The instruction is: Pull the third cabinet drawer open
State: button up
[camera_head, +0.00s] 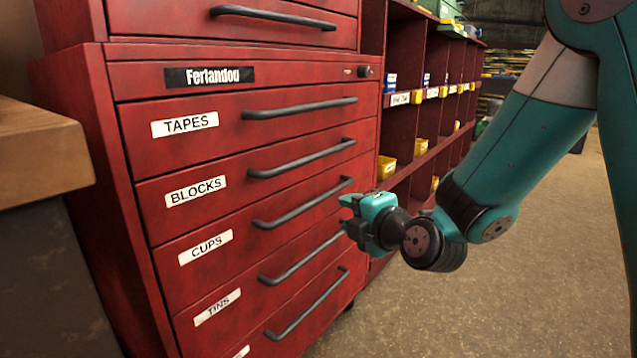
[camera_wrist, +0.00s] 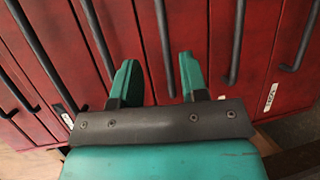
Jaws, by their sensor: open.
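The red cabinet (camera_head: 125,180) fills the left and middle of the head view. Its drawers have dark bar handles and white labels, from the top TAPES, BLOCKS, CUPS and TINS, with a lowest drawer below. The third labelled drawer, CUPS (camera_head: 207,246), looks shut; its handle (camera_head: 303,205) is bare along most of its length. My teal gripper (camera_head: 349,213) is at the right ends of the CUPS and TINS handles. In the wrist view my gripper (camera_wrist: 158,78) is open, with one handle (camera_wrist: 163,45) showing between its fingers. I cannot tell whether they touch it.
A wooden bench top (camera_head: 40,150) stands close on the left. Red shelving (camera_head: 430,120) with yellow bins (camera_head: 387,167) is right of the cabinet. Another drawer (camera_head: 230,22) is above the nameplate. The floor (camera_head: 540,250) in front and to the right is clear.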

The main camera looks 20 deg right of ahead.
aim_at(320, 201)
jog(key=p+x, duration=0.2)
jog(key=x, duration=1)
jog(key=shift+w+f+p, duration=0.25)
jog(key=shift+w+p, duration=0.1)
grip_shut()
